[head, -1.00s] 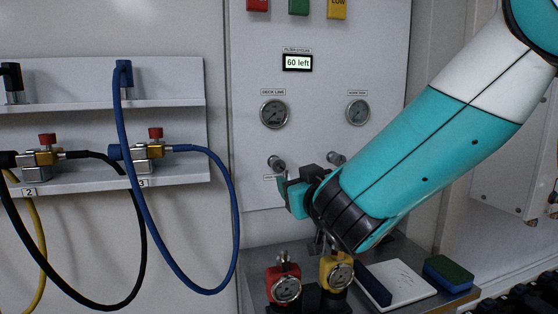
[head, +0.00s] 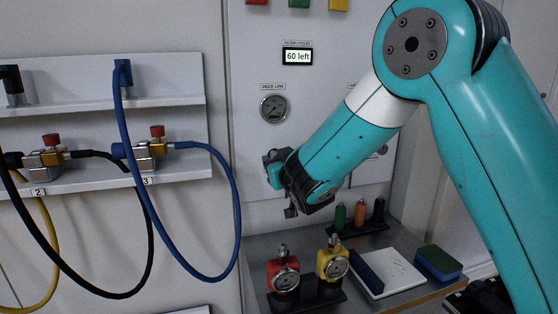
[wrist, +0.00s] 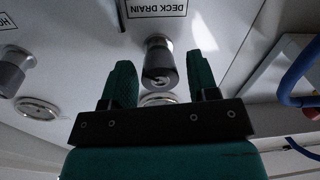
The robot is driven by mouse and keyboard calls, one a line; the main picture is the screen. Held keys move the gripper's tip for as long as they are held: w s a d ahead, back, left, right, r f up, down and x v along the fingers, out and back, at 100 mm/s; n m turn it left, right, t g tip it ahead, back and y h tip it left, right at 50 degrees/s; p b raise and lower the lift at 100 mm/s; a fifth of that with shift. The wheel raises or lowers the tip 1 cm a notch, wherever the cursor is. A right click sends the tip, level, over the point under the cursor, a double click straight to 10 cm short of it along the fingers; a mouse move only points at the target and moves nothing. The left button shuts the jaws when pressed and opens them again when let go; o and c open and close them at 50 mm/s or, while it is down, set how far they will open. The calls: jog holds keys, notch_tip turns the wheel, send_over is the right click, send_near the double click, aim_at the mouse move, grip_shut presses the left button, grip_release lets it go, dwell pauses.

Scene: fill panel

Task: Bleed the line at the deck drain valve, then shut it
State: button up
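The deck drain valve is a dark round knob (wrist: 160,65) under an upside-down DECK DRAIN label (wrist: 155,6) in the wrist view. My gripper (wrist: 163,82) is open, its two green fingers apart on either side of the knob; whether they touch it I cannot tell. In the head view my gripper (head: 272,168) is at the panel below the DECK LINE gauge (head: 273,108) and hides the knob. The gauge needle is too small to read.
A second knob (wrist: 12,75) sits on the panel, left in the wrist view. A blue hose (head: 236,205) loops close left of my gripper. Below, the bench holds red (head: 284,275) and yellow (head: 332,265) gauge units, a white board (head: 395,272) and a sponge (head: 438,263). The display (head: 297,57) reads 60 left.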

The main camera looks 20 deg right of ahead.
jog(key=c, duration=0.7)
jog(key=shift+n, duration=0.8)
jog(key=o, duration=0.9)
jog(key=s+b, duration=0.8)
jog(key=s, duration=0.9)
jog(key=shift+s+d, duration=0.25)
jog(key=shift+d, duration=0.2)
